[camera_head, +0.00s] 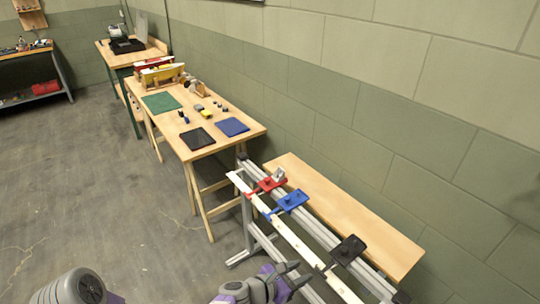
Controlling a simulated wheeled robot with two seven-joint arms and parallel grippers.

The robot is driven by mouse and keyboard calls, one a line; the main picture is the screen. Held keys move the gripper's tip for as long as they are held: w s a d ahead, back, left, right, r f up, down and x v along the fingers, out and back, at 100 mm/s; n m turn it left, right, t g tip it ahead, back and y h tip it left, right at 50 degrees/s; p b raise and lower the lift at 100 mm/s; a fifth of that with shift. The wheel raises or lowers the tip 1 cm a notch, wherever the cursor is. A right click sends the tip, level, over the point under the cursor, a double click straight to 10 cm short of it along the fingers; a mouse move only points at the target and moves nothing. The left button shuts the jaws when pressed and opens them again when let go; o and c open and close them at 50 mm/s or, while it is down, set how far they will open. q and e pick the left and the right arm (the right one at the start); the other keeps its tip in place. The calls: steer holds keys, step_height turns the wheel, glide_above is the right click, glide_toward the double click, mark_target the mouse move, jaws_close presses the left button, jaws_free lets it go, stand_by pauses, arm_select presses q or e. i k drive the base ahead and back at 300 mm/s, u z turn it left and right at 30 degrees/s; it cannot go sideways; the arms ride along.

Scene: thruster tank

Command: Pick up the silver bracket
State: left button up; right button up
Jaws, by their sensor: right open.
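A small silver-grey piece (279,174), which looks like the silver bracket, sits on the red fixture (267,184) at the far end of the metal rail frame. It is small in the picture and its exact shape is hard to tell. My right gripper (297,274) is at the bottom centre, close to the near part of the frame. It is open and appears empty, well nearer to me than the silver piece. Only a part of my left arm shows at the lower left; its gripper is out of the picture.
A blue fixture (293,201) and a black fixture (348,250) also sit on the rails (324,235). A wooden board (345,215) lies behind, beside the wall. A wooden table (166,125) with trays and small parts stands farther off. Floor at left is clear.

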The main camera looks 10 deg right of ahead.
mark_target(279, 170)
steer(key=i, duration=1.35)
